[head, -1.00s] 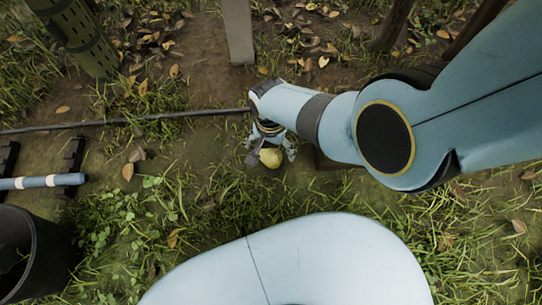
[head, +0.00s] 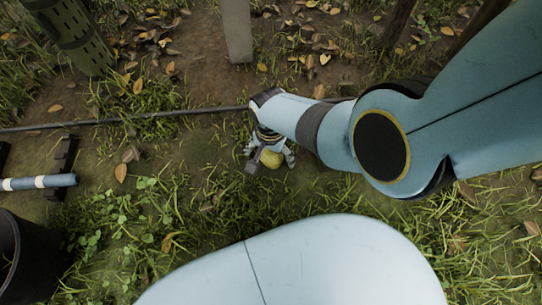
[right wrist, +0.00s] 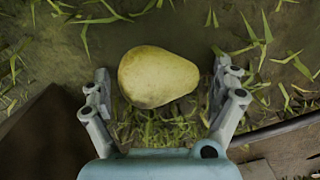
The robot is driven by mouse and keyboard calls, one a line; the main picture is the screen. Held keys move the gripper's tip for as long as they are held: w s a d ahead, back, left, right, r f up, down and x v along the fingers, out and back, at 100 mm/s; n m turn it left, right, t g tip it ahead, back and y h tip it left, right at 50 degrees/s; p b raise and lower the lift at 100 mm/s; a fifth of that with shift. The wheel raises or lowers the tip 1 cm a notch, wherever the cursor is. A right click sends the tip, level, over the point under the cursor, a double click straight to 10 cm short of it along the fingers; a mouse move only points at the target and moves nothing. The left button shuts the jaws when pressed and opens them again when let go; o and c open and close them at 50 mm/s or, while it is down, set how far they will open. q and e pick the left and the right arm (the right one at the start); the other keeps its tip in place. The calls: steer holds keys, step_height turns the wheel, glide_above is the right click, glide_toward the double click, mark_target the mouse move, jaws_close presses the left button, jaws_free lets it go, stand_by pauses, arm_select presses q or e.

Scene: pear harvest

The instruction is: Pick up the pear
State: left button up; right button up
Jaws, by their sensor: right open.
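A yellow-green pear (right wrist: 158,77) lies on the ground in the right wrist view, ahead of my right gripper (right wrist: 162,92). The gripper's two fingers are spread, one to the left and one to the right of the pear's near part, and I see a gap on each side. In the head view the pear (head: 271,159) shows at the end of my right arm, between the fingers of the right gripper (head: 268,154), partly covered by the wrist parts. My left gripper is not in view.
A dark hose (head: 180,116) runs across the ground behind the pear. A dark bucket (head: 28,255) stands at the lower left, near a blue-white pipe (head: 40,182). Posts (head: 237,30) and a green perforated tube (head: 76,38) stand at the back. Grass and dry leaves cover the ground.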

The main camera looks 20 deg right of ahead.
steer(key=shift+c, duration=0.3)
steer(key=c, duration=1.3)
steer(key=shift+o, duration=0.2)
steer(key=shift+r, duration=0.1)
